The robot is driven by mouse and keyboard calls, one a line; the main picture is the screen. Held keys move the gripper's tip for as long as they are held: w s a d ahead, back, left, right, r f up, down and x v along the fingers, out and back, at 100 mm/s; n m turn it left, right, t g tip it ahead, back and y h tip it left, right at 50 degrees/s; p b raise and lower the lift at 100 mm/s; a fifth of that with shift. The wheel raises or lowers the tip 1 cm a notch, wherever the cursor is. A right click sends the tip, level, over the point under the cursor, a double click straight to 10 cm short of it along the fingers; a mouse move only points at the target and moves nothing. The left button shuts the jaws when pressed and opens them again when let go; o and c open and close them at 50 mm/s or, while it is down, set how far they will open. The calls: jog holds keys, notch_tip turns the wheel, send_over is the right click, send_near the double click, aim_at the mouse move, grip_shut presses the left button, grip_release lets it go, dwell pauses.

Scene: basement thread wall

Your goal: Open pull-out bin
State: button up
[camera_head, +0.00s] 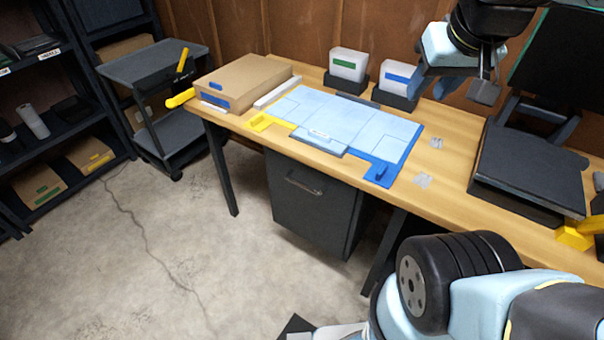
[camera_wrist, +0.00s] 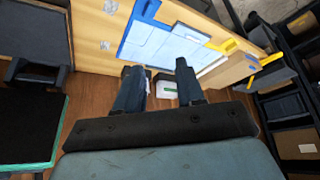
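The pull-out bin (camera_head: 310,207) is a dark grey box under the wooden table, with a bar handle (camera_head: 303,187) across the upper part of its front. It looks shut, its front below the table edge. My gripper (camera_head: 486,78) is high above the back right of the table, well away from the bin. In the wrist view my gripper (camera_wrist: 163,78) has its two fingers apart with nothing held between them. A white box with a green label (camera_wrist: 166,85) shows beyond the fingers. The bin is not visible in the wrist view.
The table (camera_head: 440,160) holds a blue mat (camera_head: 345,118), a cardboard box (camera_head: 238,82), two small labelled boxes at the back and a dark stand (camera_head: 530,165) at right. A grey cart (camera_head: 150,65) stands left. The concrete floor (camera_head: 190,235) before the bin is clear.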

jog(key=shift+w, duration=0.1)
jog(key=w+a+f+n+g+h, duration=0.2)
jog(key=w+a+f+n+h, duration=0.25)
jog(key=w+f+n, duration=0.5)
jog(key=w+a+f+n+g+h, duration=0.35)
jog(key=w+f+n+h, duration=0.25)
jog(key=f+n, duration=0.55)
jog(key=w+a+f+n+t+h, duration=0.2)
jog(key=a+f+n+t, duration=0.4)
jog(key=a+f+n, duration=0.55)
jog(key=n+t+y, duration=0.3)
jog(key=n+t, duration=0.3)
jog(key=n, duration=0.8)
send_near(303, 184)
jog(key=x, duration=1)
jog(key=shift+f, duration=0.4)
grip_shut()
